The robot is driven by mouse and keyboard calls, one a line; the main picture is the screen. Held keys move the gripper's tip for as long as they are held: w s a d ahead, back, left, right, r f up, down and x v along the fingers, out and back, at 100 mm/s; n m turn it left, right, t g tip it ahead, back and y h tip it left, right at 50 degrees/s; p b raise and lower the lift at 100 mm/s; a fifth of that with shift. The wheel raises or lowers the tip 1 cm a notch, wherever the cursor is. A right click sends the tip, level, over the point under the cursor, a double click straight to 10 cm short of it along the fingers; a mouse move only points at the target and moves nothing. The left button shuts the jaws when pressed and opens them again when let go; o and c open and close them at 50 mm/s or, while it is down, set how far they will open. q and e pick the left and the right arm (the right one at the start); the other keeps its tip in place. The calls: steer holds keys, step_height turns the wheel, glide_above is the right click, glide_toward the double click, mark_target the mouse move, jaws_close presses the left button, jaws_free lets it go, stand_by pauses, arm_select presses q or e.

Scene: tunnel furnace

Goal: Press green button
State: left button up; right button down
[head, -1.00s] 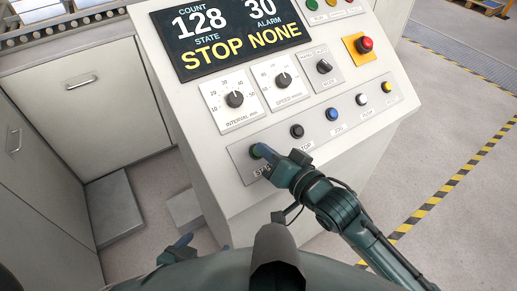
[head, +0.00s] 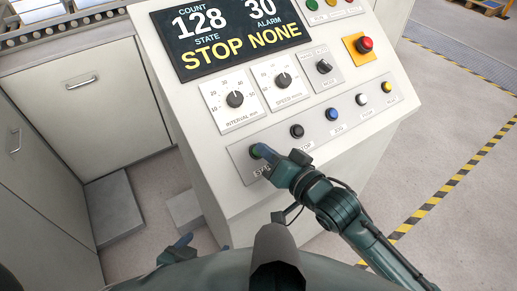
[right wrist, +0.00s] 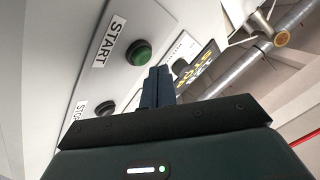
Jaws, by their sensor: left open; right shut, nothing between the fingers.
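The green button (head: 255,152) sits at the left end of the lower button strip on the control panel, partly hidden by my right gripper (head: 263,151) in the head view. In the right wrist view the green button (right wrist: 138,53) stands beside the START label, and my shut, empty right gripper (right wrist: 158,72) has its fingertips close by it. I cannot tell if they touch it. The display (head: 230,35) reads STATE STOP and ALARM NONE. My left gripper (head: 184,240) is low at the bottom left, open, away from the panel.
Black (head: 297,131), blue (head: 331,114), white (head: 361,100) and yellow (head: 386,87) buttons continue the strip to the right. Two dials and a mode knob (head: 324,66) sit above, with a red emergency button (head: 365,44) at the right. Grey cabinets (head: 85,100) stand at the left.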

stand_by(0.3)
steer(key=shift+w+a+f, duration=0.15)
steer(key=shift+w+f, duration=0.1)
steer(key=shift+f, duration=0.05)
steer(key=shift+w+a+f, duration=0.15)
steer(key=shift+w+f, duration=0.05)
steer(key=shift+f, duration=0.25)
stand_by(0.9)
steer(key=shift+r, duration=0.1)
steer(key=shift+s+d+r+p, duration=0.3)
steer(key=shift+s+r+p, duration=0.15)
steer(key=shift+r+p, duration=0.35)
steer(key=shift+f, duration=0.15)
